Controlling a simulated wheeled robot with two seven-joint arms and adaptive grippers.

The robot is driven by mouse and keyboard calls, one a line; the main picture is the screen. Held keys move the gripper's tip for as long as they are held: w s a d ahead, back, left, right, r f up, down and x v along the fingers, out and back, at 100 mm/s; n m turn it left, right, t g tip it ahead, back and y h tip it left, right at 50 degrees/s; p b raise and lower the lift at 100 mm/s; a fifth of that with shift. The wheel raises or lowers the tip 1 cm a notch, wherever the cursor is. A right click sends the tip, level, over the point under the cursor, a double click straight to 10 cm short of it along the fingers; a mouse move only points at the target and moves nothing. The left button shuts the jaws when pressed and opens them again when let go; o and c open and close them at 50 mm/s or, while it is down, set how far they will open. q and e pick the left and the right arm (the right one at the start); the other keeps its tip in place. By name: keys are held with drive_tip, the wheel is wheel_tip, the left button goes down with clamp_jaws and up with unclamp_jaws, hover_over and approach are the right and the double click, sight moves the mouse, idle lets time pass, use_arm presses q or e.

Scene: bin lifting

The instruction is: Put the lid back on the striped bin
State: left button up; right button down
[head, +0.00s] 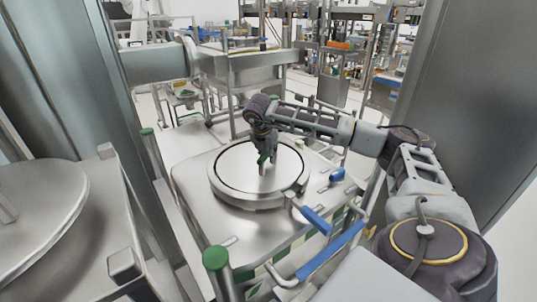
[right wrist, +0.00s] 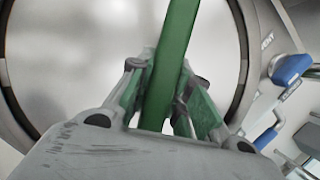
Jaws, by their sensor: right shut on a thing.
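The striped bin (head: 197,208) stands in the middle of the head view, with a metal top and green and cream stripes on its side. The round metal lid (head: 236,168) lies within or just above the raised ring (head: 250,203) on the bin's top, and a dark line runs around its edge. I cannot tell whether it is fully seated. My right gripper (head: 264,165) reaches down over the lid's middle, shut on its green handle. In the right wrist view the green handle (right wrist: 172,60) passes between the fingers (right wrist: 165,92), with the lid (right wrist: 75,55) behind. My left gripper is not in view.
Blue handles (head: 312,220) and a blue push bar (head: 330,252) are at the bin's front right. Another metal bin with a round lid (head: 40,215) stands at the left. Green-capped posts (head: 215,258) and grey pillars flank the bin. A steel table (head: 245,65) stands behind.

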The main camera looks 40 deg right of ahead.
drive_tip(key=shift+r, duration=0.2)
drive_tip(key=c, duration=1.2)
unclamp_jaws()
drive_tip(key=shift+c, duration=0.2)
drive_tip(key=shift+s+f, duration=0.1)
drive_tip(key=shift+f, duration=0.2)
drive_tip(key=v, duration=1.2)
drive_tip(key=shift+r, duration=0.2)
drive_tip(key=shift+s, duration=0.1)
